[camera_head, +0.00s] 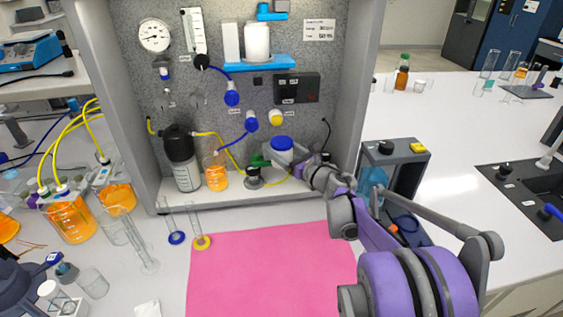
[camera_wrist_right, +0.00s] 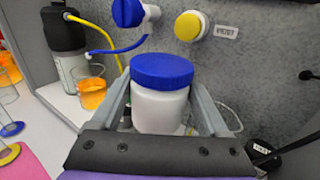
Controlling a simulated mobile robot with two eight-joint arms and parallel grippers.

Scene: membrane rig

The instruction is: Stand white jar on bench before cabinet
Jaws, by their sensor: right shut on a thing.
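A white jar with a blue lid (camera_head: 282,150) is upright inside the open-fronted grey cabinet (camera_head: 352,75), near its floor on the right side. In the right wrist view the jar (camera_wrist_right: 160,105) sits between the two grey fingers. My right gripper (camera_wrist_right: 160,88) is shut on the jar's sides, below the lid. The jar's base is hidden by the gripper, so I cannot tell if it touches the cabinet floor. The white bench (camera_head: 295,212) lies in front of the cabinet, partly covered by a pink mat (camera_head: 260,275). My left gripper is not in view.
In the cabinet are a dark-topped bottle (camera_head: 182,160), an orange beaker (camera_head: 215,172) and hoses. Two glass cylinders (camera_head: 175,236) stand before it at the left. A grey frame device (camera_head: 408,160) is right of my arm.

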